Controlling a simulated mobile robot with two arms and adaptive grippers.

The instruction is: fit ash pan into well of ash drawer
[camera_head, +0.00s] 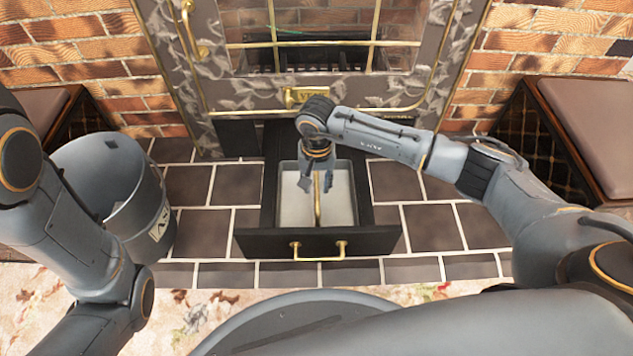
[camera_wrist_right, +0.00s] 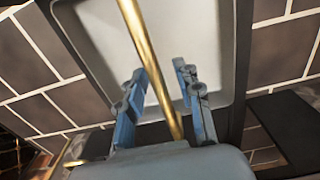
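The ash pan (camera_head: 343,205) is a grey rectangular tray with a pale inside and a brass bar handle (camera_head: 318,200) across it. In the head view it lies within the outline of the black ash drawer (camera_head: 262,243), which is pulled out from the fireplace. I cannot tell whether it rests fully down in the well. My right gripper (camera_head: 320,188) is above the pan. In the right wrist view its two blue-grey fingers (camera_wrist_right: 160,92) stand apart, one on each side of the brass handle (camera_wrist_right: 150,60). My left gripper is out of view.
A grey bucket (camera_head: 118,185) stands on the tiles at the left. The glazed fireplace door (camera_head: 300,95) is behind the drawer. Brown-cushioned benches (camera_head: 590,110) flank the hearth. Bare tiles (camera_head: 432,226) lie right of the drawer, and a floral rug (camera_head: 200,310) is in front.

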